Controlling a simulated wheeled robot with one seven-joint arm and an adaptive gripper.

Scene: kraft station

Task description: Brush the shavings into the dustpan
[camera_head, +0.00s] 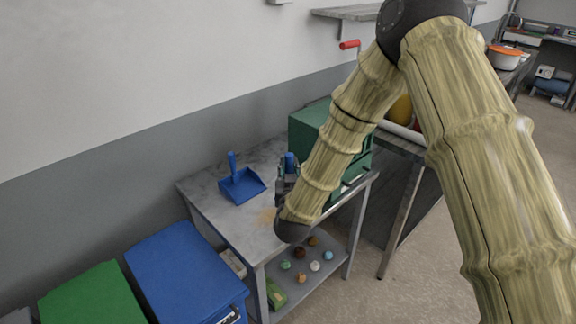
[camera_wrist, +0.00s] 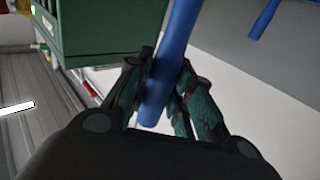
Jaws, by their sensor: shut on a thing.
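The blue dustpan (camera_head: 241,185) lies on the grey worktop with its handle pointing to the back. A small tan patch of shavings (camera_head: 267,215) lies on the worktop, between the dustpan and my wrist. My gripper (camera_head: 287,178) is over the worktop, to the right of the dustpan. It is shut on a blue handle, likely the brush (camera_head: 291,160). In the wrist view the blue handle (camera_wrist: 179,45) runs tilted between the two fingers (camera_wrist: 163,80). The brush's bristles are not visible in either view.
A green cabinet (camera_head: 308,126) stands on the worktop (camera_head: 213,205) just behind and right of my gripper. The lower shelf (camera_head: 312,283) holds several small balls. Blue (camera_head: 187,272) and green (camera_head: 95,299) bins stand at the front left. A wall rises behind the worktop.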

